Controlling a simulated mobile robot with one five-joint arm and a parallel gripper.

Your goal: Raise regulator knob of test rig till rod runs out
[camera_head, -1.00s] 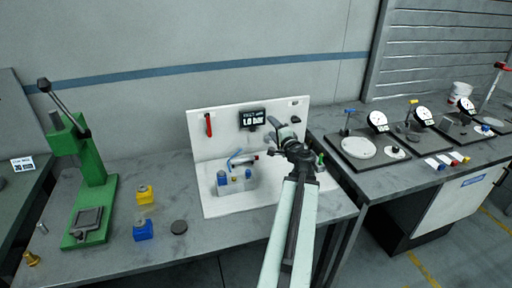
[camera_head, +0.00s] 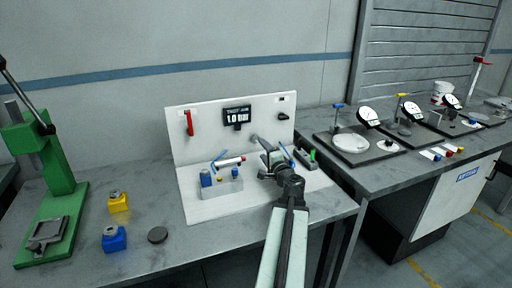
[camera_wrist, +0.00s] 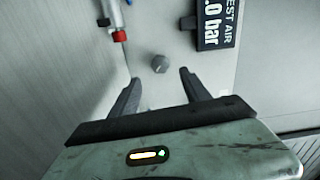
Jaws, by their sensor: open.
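The test rig is a white upright panel (camera_head: 205,140) on a white base (camera_head: 200,210). Its display (camera_head: 237,116) reads 1.0 bar and shows sideways in the wrist view (camera_wrist: 215,22). The grey round regulator knob (camera_wrist: 160,63) sticks out of the panel, below and right of the display in the head view (camera_head: 254,139). My gripper (camera_wrist: 160,80) is open and empty; the knob lies between and just beyond its fingertips, apparently untouched. In the head view my gripper (camera_head: 270,152) is in front of the panel's right part. The cylinder (camera_head: 228,163) has a red end; no extended rod is discernible.
A red lever (camera_head: 189,123) and a black knob (camera_head: 283,116) sit on the panel. A valve block (camera_head: 222,187) stands on the base. A green press (camera_head: 48,190), yellow block (camera_head: 118,202), blue block (camera_head: 114,239) and dark disc (camera_head: 157,235) are left. Gauge stands (camera_head: 368,116) are right.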

